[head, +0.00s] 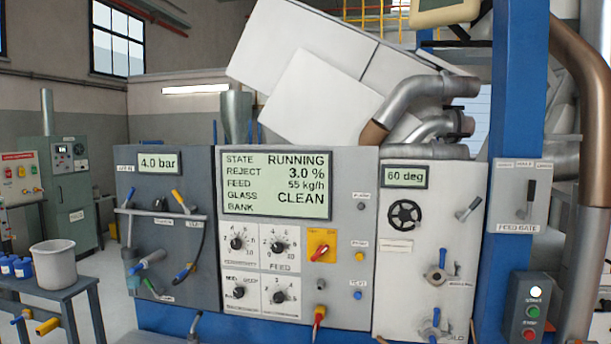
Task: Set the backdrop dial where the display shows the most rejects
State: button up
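The display (277,158) on the middle white panel reads STATE RUNNING, REJECT 3.0 %, FEED 55 kg/h, GLASS CLEAN, and a BANK line with no readable value. Below it are four black dials on white plates: upper left (237,243), upper right (279,246) labelled FEED, lower left (239,292) and lower right (280,296). The other dial labels are too small to read surely, so I cannot tell which is the backdrop dial. My gripper is not in view.
A red-and-yellow switch (321,246) sits right of the dials. The left grey panel (150,200) has levers and a 4.0 bar readout. The right panel (425,250) has a handwheel (404,215) and a 60 deg readout. A blue post (515,130) stands right.

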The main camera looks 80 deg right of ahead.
aim_at(238, 291)
jog(key=z, duration=2.35)
jog(key=k, duration=1.4)
jog(key=u, duration=0.15)
jog(key=i, duration=1.1)
jog(key=u, duration=0.55)
